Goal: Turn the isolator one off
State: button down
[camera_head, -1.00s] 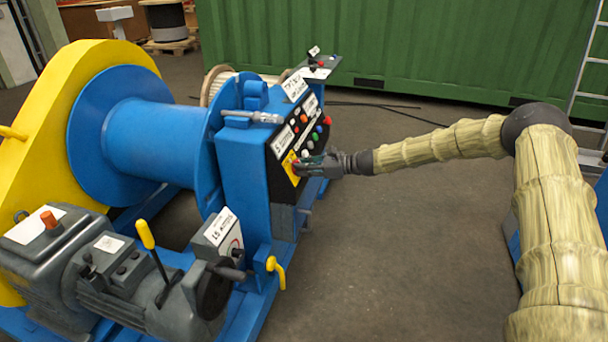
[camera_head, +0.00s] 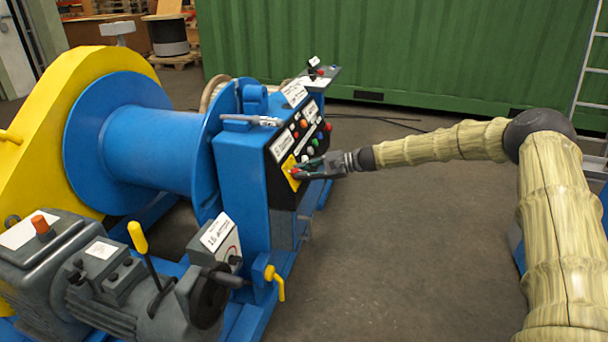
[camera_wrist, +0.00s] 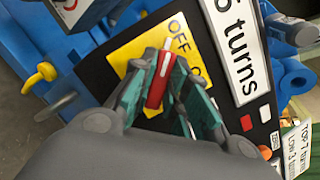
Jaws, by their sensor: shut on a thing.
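The isolator is a red handle (camera_wrist: 157,82) on a yellow plate (camera_wrist: 127,53) on the black control panel. In the wrist view the plate reads OFF near the handle's upper, white-marked end; a second label at the lower right is partly covered by a finger. The handle stands nearly upright in that view, its marked end close to OFF. My gripper (camera_wrist: 165,90) is shut on the handle, with a green-padded finger on each side. In the head view my gripper (camera_head: 305,171) reaches the yellow plate (camera_head: 288,165) from the right, and its fingers hide much of the handle.
Other buttons and lamps (camera_head: 311,142) sit close above the gripper on the panel (camera_head: 283,191). A blue winch drum (camera_head: 150,150) and motor (camera_head: 150,295) stand left. A yellow valve lever (camera_head: 277,283) lies below. The floor (camera_head: 400,250) right of the machine is clear.

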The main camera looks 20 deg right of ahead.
jog(key=shift+d, duration=0.1)
dwell(0.4)
jog(key=c, duration=1.4)
grip_release()
jog(key=shift+d, duration=0.1)
jog(key=v, duration=1.1)
jog(key=shift+s+d+r, duration=0.1)
jog(key=shift+d, duration=0.3)
